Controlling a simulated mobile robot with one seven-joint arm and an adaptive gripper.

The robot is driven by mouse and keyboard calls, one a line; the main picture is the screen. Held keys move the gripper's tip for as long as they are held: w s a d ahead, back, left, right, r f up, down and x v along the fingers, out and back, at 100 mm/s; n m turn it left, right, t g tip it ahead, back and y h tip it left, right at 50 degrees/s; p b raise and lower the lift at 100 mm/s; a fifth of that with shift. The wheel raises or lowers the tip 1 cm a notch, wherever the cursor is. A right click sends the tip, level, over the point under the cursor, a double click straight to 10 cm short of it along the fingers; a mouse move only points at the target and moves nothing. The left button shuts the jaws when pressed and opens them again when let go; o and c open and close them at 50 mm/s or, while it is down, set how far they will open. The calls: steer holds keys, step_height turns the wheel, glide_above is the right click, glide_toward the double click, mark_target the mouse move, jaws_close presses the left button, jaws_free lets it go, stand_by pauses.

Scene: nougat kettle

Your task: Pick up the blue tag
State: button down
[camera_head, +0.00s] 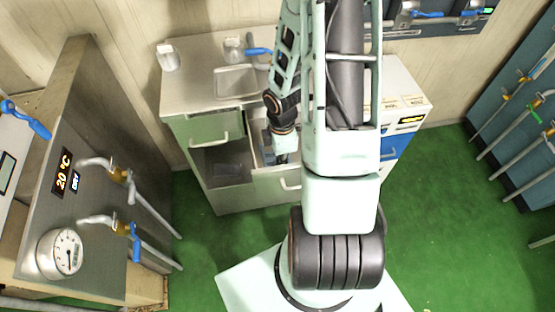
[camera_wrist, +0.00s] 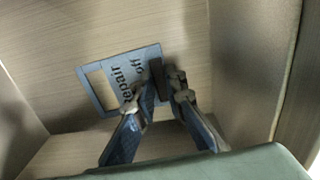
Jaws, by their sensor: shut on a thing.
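The blue tag (camera_wrist: 122,68) shows in the wrist view as a flat blue-grey plate with a rectangular cut-out at its left end and dark lettering reading "repair off". My gripper (camera_wrist: 166,80) is shut on its right end. The tag is inside a wooden-walled drawer (camera_wrist: 60,50); I cannot tell whether it touches the bottom. In the head view my gripper (camera_head: 281,157) reaches down into the open drawer (camera_head: 272,183) below the counter. The tag cannot be made out clearly there.
The drawer walls stand close around my gripper. A second open compartment (camera_head: 222,165) is to the left, under the sink counter (camera_head: 197,88). A panel with a gauge (camera_head: 60,253) and pipes stands at the left. The green floor (camera_head: 440,220) is clear at right.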

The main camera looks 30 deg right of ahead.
step_height(320, 180, up, 10)
steer(key=p, duration=0.3)
stand_by(1.0)
